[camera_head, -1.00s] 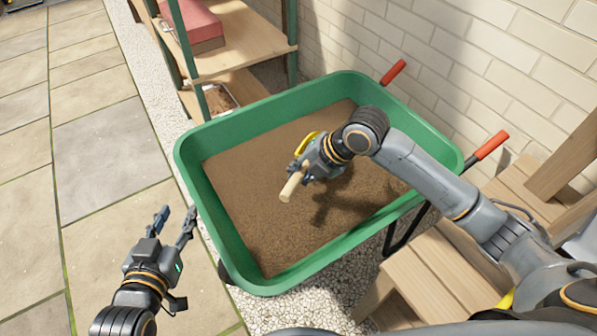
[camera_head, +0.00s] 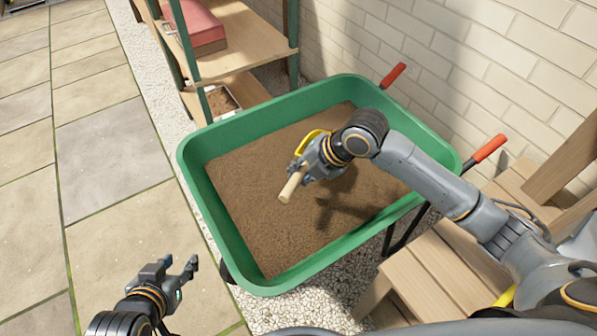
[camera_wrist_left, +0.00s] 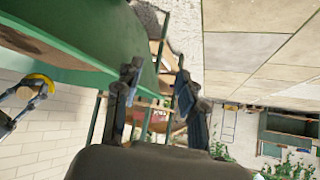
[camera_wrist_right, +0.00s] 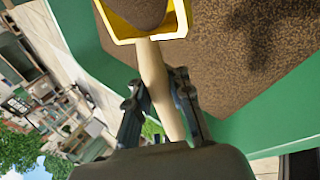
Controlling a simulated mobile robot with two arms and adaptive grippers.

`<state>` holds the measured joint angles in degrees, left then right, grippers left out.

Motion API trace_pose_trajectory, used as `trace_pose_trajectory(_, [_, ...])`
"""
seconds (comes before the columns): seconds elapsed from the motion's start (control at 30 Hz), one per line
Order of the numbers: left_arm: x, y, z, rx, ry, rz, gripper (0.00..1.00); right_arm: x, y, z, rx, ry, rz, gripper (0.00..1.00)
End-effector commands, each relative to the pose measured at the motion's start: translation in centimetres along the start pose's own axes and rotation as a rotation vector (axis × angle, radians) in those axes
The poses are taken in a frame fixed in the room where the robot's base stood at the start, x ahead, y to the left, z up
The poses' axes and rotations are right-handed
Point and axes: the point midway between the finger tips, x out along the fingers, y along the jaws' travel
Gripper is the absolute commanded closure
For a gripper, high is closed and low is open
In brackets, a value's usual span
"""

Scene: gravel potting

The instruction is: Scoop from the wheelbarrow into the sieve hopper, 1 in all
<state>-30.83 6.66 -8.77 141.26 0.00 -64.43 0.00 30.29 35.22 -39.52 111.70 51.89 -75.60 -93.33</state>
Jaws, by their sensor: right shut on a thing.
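The green wheelbarrow (camera_head: 197,192) is filled with brown gravel-like material (camera_head: 245,190). My right gripper (camera_head: 304,172) is over it, shut on the wooden handle (camera_head: 292,187) of a yellow scoop (camera_head: 312,137). In the right wrist view, the handle (camera_wrist_right: 155,75) runs between the fingers, and the yellow scoop (camera_wrist_right: 183,18) holds brown material (camera_wrist_right: 135,10). The arm casts a shadow on the fill. My left gripper (camera_head: 180,264) is open and empty, outside the wheelbarrow at the lower left. It also shows in the left wrist view (camera_wrist_left: 158,76). I cannot see the sieve hopper.
A shelf (camera_head: 235,62) with a red box (camera_head: 195,25) stands behind the wheelbarrow. A brick wall (camera_head: 450,65) runs along the right. Wooden steps or a bench (camera_head: 440,270) stand at the lower right. The red-gripped handles (camera_head: 490,148) stick out right. Paving (camera_head: 110,150) at left is clear.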

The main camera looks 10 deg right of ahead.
Motion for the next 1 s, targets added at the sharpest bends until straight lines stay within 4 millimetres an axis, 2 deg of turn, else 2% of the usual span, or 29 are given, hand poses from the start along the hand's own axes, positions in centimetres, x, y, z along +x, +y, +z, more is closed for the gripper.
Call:
trace_pose_trajectory(0.47, [-1.8, -0.6, 3.9, -0.005, -0.212, -0.012, 0.6, -1.1, 0.8, -0.3, -0.012, -0.015, 0.003, 1.0])
trace_pose_trajectory(1.0, [-5.0, -1.1, 7.6, -0.012, -0.44, -0.023, 0.6, -2.5, 1.7, -0.7, -0.025, -0.037, 0.002, 1.0])
